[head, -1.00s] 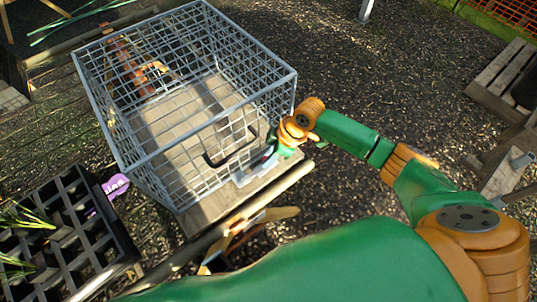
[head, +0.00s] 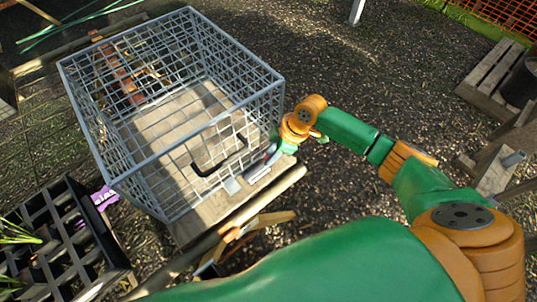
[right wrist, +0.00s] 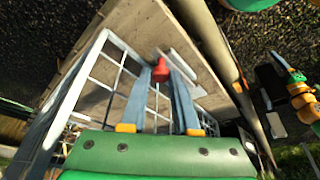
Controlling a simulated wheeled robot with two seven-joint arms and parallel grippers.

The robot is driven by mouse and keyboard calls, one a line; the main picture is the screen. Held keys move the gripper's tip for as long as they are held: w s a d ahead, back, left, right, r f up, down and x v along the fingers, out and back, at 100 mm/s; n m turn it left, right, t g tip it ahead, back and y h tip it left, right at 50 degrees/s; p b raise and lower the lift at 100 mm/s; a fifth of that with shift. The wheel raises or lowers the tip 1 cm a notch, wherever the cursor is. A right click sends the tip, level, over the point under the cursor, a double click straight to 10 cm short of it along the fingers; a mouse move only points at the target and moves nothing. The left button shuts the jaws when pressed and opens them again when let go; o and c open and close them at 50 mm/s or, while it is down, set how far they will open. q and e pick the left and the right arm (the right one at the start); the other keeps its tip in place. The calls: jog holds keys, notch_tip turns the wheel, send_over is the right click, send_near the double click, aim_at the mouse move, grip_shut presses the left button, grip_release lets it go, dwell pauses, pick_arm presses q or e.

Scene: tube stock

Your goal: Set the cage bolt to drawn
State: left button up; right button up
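The wire cage (head: 165,180) stands on a wooden board, with a black handle (head: 218,160) on its near side. The bolt shows as grey metal (head: 257,173) low at the cage's near right corner. In the right wrist view its red knob (right wrist: 180,66) is at my fingertips. My right gripper (head: 268,159) is beside the bolt; its two blue-grey fingers (right wrist: 168,70) are apart, with the knob at or just beyond their tips. I cannot tell whether they touch it. The bolt's position is unclear. My left gripper (right wrist: 273,56) is small at the right wrist view's edge; its fingers are unclear.
A wooden rail (head: 215,235) runs along the board's near edge. A black crate (head: 62,240) with a purple tag (head: 103,198) is at the left. Pallets (head: 492,75) stand at the right. The gravel (head: 350,80) behind my right arm is clear.

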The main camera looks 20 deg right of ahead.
jog(key=shift+o, duration=0.3)
jog(key=shift+d+f, duration=0.1)
jog(key=shift+d, duration=0.15)
jog(key=shift+a, duration=0.1)
jog(key=v, duration=0.7)
